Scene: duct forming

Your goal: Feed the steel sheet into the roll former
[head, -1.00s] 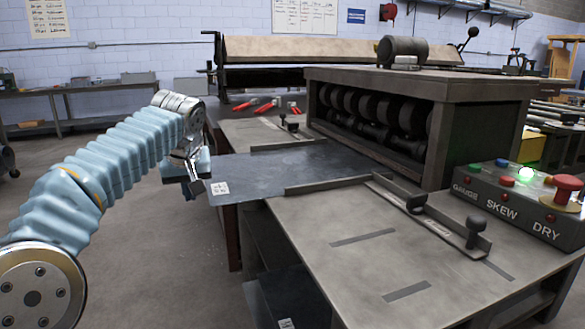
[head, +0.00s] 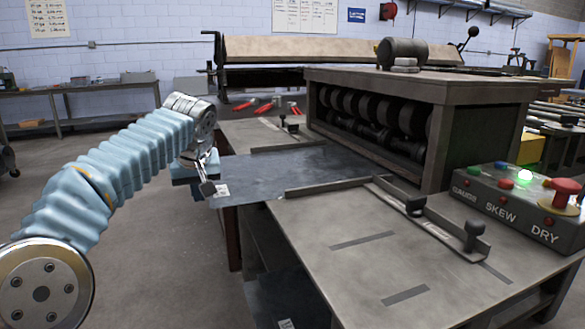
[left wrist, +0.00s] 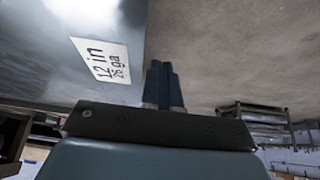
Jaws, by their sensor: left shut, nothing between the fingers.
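The steel sheet (head: 290,172) lies flat on the feed table (head: 350,245), with its far side at the opening of the roll former (head: 440,100). Its near left end hangs past the table edge and carries a white label. In the left wrist view the label on the sheet (left wrist: 103,60) reads 12 in, 26 ga. My left gripper (head: 208,188) is at the sheet's left end, beside the label. Its fingers (left wrist: 162,82) are together and empty, next to the sheet's edge; whether they touch it I cannot tell. My right gripper is not in view.
Guide bars with black knobs (head: 440,222) flank the sheet on the table. A control box (head: 515,200) with a lit green lamp and red stop button stands at the right. Red-handled snips (head: 245,105) lie at the back. Another sheet (head: 285,300) lies on a lower shelf. Floor at left is clear.

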